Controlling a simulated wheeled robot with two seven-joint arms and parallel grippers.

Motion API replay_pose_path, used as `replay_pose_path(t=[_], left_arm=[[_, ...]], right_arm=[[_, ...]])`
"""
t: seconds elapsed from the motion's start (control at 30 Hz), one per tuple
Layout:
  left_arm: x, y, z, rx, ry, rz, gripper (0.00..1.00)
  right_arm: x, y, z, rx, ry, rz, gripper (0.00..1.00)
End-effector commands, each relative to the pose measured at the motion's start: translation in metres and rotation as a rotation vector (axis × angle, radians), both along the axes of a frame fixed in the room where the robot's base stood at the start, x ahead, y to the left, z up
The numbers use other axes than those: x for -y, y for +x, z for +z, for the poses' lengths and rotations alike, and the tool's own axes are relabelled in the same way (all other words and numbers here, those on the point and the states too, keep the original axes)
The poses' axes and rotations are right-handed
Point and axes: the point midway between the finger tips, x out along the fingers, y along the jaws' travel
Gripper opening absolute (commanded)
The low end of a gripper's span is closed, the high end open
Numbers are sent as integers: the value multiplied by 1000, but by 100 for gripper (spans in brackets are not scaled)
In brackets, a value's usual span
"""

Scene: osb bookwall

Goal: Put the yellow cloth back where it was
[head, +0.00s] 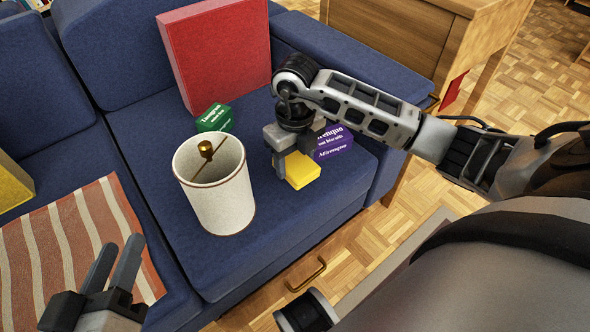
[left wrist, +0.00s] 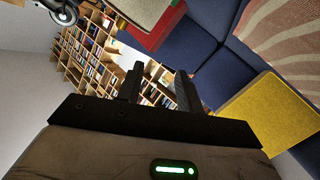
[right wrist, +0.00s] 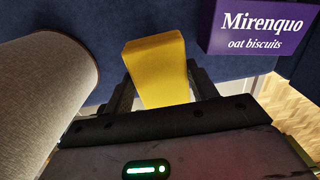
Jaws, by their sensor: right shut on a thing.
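The yellow cloth (head: 302,171) looks like a thick folded block. My right gripper (head: 291,163) is shut on it, at or just above the blue sofa seat, and I cannot tell whether it touches the seat. In the right wrist view the cloth (right wrist: 158,72) stands out between the two fingers. My left gripper (head: 113,264) is open and empty in front of the striped throw; its two fingers also show apart in the left wrist view (left wrist: 158,88).
A cream lampshade (head: 222,190) stands left of my right gripper. A striped throw (head: 75,235) and yellow cushion (head: 12,182) lie left. The seat's middle front is clear.

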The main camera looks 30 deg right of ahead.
Motion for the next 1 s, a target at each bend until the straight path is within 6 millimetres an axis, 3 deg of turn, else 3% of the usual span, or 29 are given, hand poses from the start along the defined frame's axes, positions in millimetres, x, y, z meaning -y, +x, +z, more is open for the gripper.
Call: replay_pose_path(t=[0.03,0.13,0.53,0.57,0.6,0.87,1.0], left_arm=[[1,0,-2,5,-20,-2,36],[2,0,0,11,-53,-6,36],[3,0,2,10,-70,-8,36],[3,0,3,10,-72,-9,36],[3,0,3,10,-72,-9,36],[3,0,6,15,-73,-9,36],[2,0,11,21,-61,-6,36]], right_arm=[[-1,-1,-15,-4,3,-1,36],[0,-1,-29,-3,1,-1,36],[0,0,-33,-1,0,1,36],[0,0,-33,-1,0,1,60],[0,0,-33,-1,0,1,66],[0,0,-32,-1,0,1,66],[0,0,-21,1,-1,1,66]])
